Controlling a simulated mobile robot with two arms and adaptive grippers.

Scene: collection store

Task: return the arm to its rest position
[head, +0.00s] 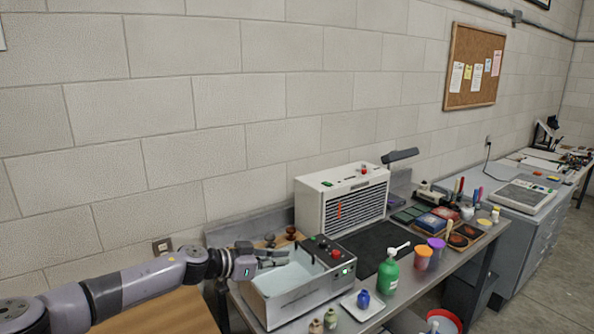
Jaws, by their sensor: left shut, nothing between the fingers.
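My left arm comes in from the lower left. Its gripper (273,257) is over the left part of a metal basin (292,308) on the bench, near its back rim. The fingers are shut with nothing held. The basin has a pale inside and a dark control panel (331,249) with red knobs on its right. I cannot tell whether the fingertips touch the basin. My right gripper does not show.
A white louvred machine (313,208) stands behind the basin. A green pump bottle (388,275), a small blue jar (363,299) on a white tray (375,307), and small bottles (331,319) stand in front. A wooden surface (160,312) lies under my arm. The floor at right is mostly clear.

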